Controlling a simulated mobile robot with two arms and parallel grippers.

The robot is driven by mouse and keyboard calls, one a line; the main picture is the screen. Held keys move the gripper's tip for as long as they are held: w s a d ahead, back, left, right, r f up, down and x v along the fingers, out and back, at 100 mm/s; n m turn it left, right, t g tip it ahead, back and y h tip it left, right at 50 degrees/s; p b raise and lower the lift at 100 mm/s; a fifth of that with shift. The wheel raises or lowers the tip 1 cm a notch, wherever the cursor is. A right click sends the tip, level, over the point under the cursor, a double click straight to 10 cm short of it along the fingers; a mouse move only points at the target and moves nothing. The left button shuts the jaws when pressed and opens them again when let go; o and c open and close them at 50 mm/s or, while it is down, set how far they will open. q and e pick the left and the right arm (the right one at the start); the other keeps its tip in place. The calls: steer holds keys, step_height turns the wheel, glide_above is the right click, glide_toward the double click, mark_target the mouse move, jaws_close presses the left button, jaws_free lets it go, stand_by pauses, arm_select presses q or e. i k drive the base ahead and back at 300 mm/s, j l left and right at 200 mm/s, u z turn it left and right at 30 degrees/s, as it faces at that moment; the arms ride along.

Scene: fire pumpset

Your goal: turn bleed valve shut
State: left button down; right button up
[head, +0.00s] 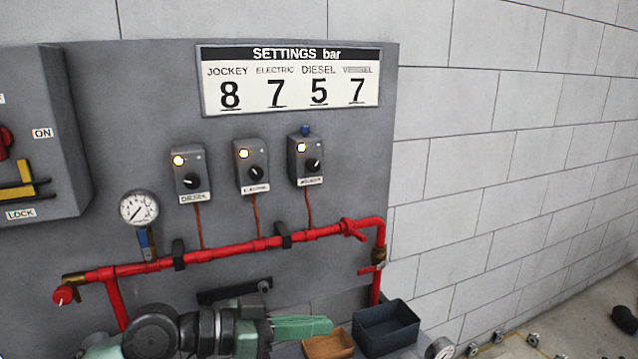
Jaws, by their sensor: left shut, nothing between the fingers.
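A red pipe (225,250) runs across the grey panel and carries several valve-like fittings; no label shows which is the bleed valve. A red round knob (63,296) with a white mark sits at the pipe's left end on a brass fitting. A red handle (354,230) sits near the right bend, and a small red lever (371,269) is on the brass fitting below it. A blue lever (146,243) hangs under the pressure gauge (139,208). My left gripper (318,327) has green fingers, shut and empty, in front of the panel's lower part, apart from the valves. My right gripper is not in view.
Three switch boxes, diesel (189,174), electric (252,166) and a third (305,161), sit below the settings sign (290,80). A dark bin (387,328) and a brown tray (328,346) stand beside my left gripper. A grey cabinet (40,130) juts out at left.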

mark_target(62, 295)
steer(key=k, duration=0.95)
